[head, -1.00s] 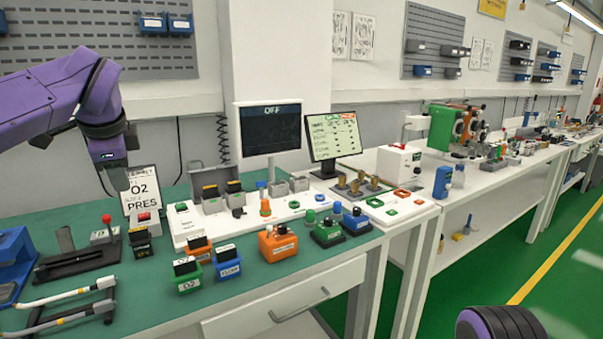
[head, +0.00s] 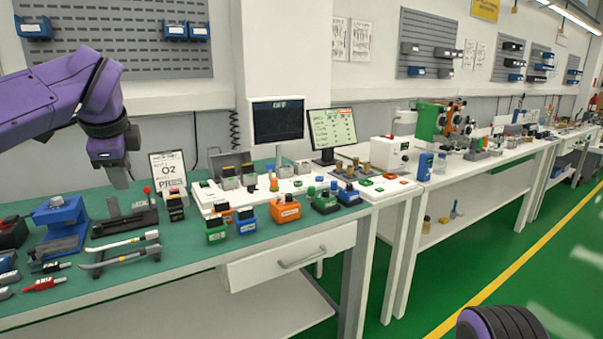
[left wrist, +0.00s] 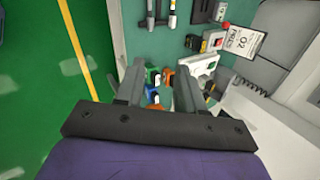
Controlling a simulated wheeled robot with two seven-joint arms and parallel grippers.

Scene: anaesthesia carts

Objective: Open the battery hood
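No part that I can surely name as the battery hood stands out. A white panel (head: 207,196) on the green bench carries two dark-topped grey blocks (head: 229,179), with a raised grey plate (head: 231,159) behind them; this may be the battery unit, but I cannot tell. My left gripper (head: 119,181) hangs fingers down above the bench, left of the panel and the O2 PRES sign (head: 170,173). In the left wrist view its fingers (left wrist: 159,68) are apart with nothing held between them. My right gripper is out of view; only a purple part of that arm shows at lower right.
Below my left gripper are a black fixture with a red-knobbed lever (head: 128,220), a blue fixture (head: 62,217) and grey handles (head: 120,250). Green, blue and orange modules (head: 286,210) line the front. A monitor reading OFF (head: 277,120) stands behind. The floor in front is clear.

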